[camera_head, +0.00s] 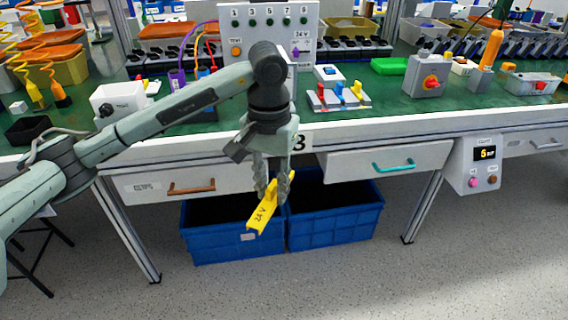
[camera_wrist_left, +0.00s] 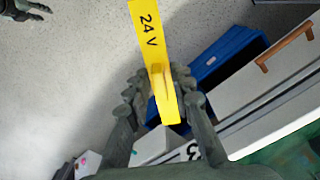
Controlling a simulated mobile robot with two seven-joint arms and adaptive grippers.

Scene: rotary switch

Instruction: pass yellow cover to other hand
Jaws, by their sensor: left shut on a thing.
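The yellow cover (camera_head: 262,214) is a long flat strip marked "24 V" with a raised tab in its middle. My left gripper (camera_head: 271,188) points down and is shut on the tab, holding the cover tilted in the air in front of the table's front edge. In the left wrist view the cover (camera_wrist_left: 148,32) lies across the left gripper's fingertips (camera_wrist_left: 160,88), with its labelled end upward. My right gripper is not in the head view; a dark part at the top left of the left wrist view (camera_wrist_left: 22,10) may be a gripper, but I cannot tell.
Blue crates (camera_head: 335,225) stand below the drawers. The floor in front is free.

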